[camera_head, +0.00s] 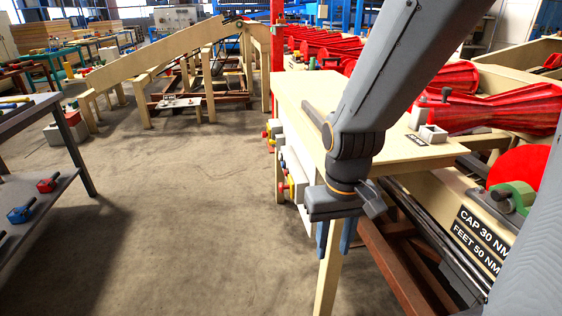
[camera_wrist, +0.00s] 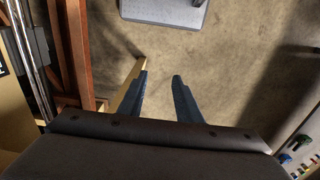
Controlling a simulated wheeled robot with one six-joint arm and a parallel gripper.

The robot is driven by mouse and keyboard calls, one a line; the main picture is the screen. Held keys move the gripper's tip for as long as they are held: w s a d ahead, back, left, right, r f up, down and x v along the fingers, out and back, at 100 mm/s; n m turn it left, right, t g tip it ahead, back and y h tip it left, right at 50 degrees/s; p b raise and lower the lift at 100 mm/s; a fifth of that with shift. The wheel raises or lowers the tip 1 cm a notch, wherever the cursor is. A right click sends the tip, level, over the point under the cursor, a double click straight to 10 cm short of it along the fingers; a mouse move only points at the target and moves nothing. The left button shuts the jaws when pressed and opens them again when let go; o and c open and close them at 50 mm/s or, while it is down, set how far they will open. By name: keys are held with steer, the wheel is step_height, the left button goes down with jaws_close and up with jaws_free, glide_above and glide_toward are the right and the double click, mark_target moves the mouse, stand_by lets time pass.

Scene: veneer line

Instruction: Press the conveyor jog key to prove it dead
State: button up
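My gripper (camera_head: 334,236) points down in front of the cream table, beside its front leg. Its two blue fingers are apart with nothing between them, as the wrist view also shows (camera_wrist: 160,78). Pale control boxes (camera_head: 294,168) hang on the left side of the cream table, behind and left of my gripper. Red, yellow and green knobs or buttons stick out of them. My gripper is apart from the boxes. I cannot tell which of these controls is the conveyor jog key, and my forearm and wrist hide part of the table side.
The cream table (camera_head: 305,88) carries a small grey block (camera_head: 433,133). Red rollers (camera_head: 510,107) and a labelled beam (camera_head: 482,232) are on the right. A shelf bench (camera_head: 42,185) with blue and red tools stands at left. The concrete floor (camera_head: 200,190) between is clear.

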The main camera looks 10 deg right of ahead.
stand_by(0.3)
jaws_close()
stand_by(1.6)
